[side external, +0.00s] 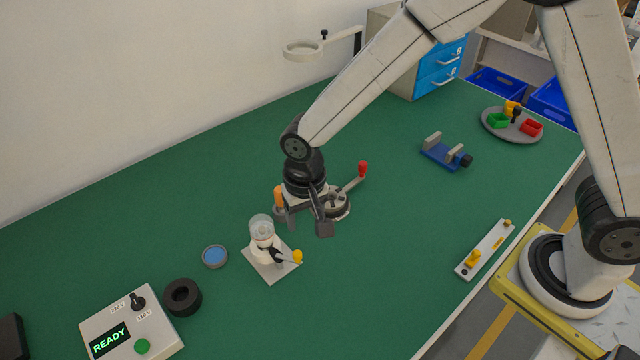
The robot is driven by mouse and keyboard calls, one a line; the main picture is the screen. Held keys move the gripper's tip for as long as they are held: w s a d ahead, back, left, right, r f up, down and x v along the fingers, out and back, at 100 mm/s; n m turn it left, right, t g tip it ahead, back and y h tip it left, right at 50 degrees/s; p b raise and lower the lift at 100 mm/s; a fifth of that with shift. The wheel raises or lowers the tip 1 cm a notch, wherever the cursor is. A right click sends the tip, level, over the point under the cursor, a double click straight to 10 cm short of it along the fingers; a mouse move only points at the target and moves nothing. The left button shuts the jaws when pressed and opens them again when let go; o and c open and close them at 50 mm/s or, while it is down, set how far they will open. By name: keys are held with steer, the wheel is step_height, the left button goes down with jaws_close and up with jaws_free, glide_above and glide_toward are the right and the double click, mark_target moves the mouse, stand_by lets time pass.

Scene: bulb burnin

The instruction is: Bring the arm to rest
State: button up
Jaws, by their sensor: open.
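My gripper (308,220) hangs over the middle of the green table, pointing down, with its jaws apart and nothing seen between them. My white arm comes in from the right side. A round grey fixture with a red-knobbed lever (362,170) stands just behind and right of the gripper, partly hidden by it. A clear glass bulb (261,227) sits upright in a white holder on a square plate (268,275), in front and left of the gripper. An orange handle (278,196) shows just left of the gripper; what it belongs to is partly hidden.
A control box (130,325) reading READY, a black ring (183,298) and a blue-topped disc (215,256) lie at front left. A blue vise (446,155), a round tray (490,130) and a light-coloured bar (485,250) lie right. A magnifier lamp (303,48) overhangs the back.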

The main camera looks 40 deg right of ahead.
steer(key=s+d+r+n+t, duration=0.1)
steer(key=s+d, duration=0.3)
steer(key=d, duration=0.5)
steer(key=s+d+r+n+t, duration=0.1)
steer(key=s+d+r, duration=0.3)
steer(key=d, duration=0.6)
steer(key=shift+s+r+n, duration=0.3)
steer(key=shift+s+n, duration=0.1)
steer(key=shift+s, duration=0.3)
